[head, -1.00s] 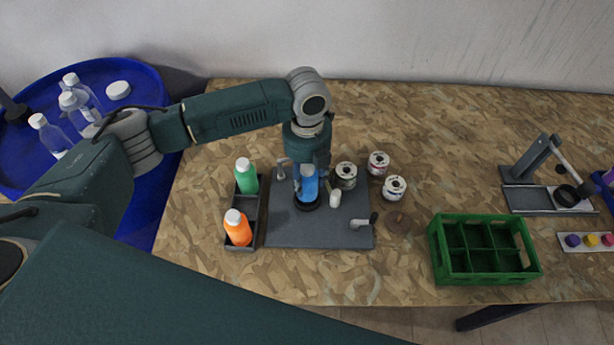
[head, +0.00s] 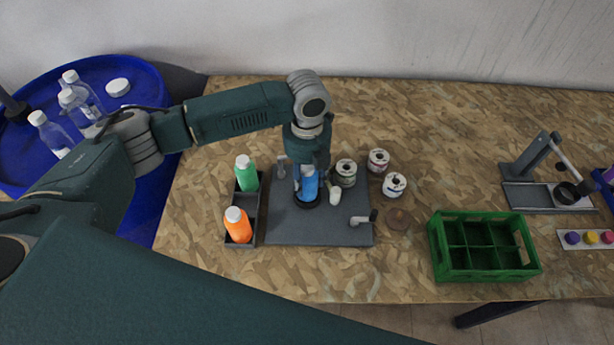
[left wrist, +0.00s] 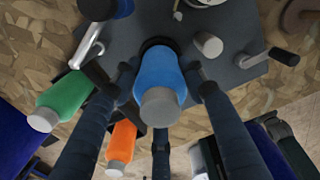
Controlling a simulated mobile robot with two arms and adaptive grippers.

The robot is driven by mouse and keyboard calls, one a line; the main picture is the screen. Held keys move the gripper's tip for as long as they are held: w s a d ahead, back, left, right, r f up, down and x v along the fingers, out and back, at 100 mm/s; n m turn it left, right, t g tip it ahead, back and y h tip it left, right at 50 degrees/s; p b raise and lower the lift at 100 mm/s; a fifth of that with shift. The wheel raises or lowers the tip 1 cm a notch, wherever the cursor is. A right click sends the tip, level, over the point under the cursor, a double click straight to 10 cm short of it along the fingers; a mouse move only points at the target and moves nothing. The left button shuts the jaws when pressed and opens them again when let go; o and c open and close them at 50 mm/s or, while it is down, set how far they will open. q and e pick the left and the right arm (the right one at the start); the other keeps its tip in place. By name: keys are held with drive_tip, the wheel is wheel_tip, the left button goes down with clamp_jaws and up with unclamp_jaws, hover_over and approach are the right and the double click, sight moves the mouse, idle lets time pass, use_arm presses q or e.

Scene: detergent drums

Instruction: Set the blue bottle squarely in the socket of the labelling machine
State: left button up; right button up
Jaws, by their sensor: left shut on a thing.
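The blue bottle (head: 310,186) stands at the black ring socket (head: 307,204) of the labelling machine, on its dark grey base plate (head: 310,232). My left gripper (head: 309,174) is above it, shut on the bottle from over the top. In the left wrist view the blue bottle (left wrist: 158,72), grey cap towards the camera, lies between the fingers of my left gripper (left wrist: 165,88). The socket's dark rim (left wrist: 156,42) shows at its far end. The bottle looks close to upright; I cannot tell whether it is fully seated. My right gripper is not in view.
A dark tray (head: 244,243) with a green bottle (head: 246,177) and an orange bottle (head: 238,226) stands left of the plate. Label rolls (head: 395,185) and a crank handle (head: 362,221) are to the right. A green crate (head: 484,273) stands further right.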

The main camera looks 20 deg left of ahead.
sight(307, 167)
use_arm(q)
drive_tip(key=shift+f, duration=0.1)
drive_tip(key=shift+f, duration=0.3)
drive_tip(key=o, duration=1.8)
drive_tip(key=shift+r+p, duration=0.7)
drive_tip(key=shift+p, duration=0.05)
wheel_tip(307, 167, up, 6)
drive_tip(key=p, duration=0.6)
drive_tip(key=shift+r, duration=0.1)
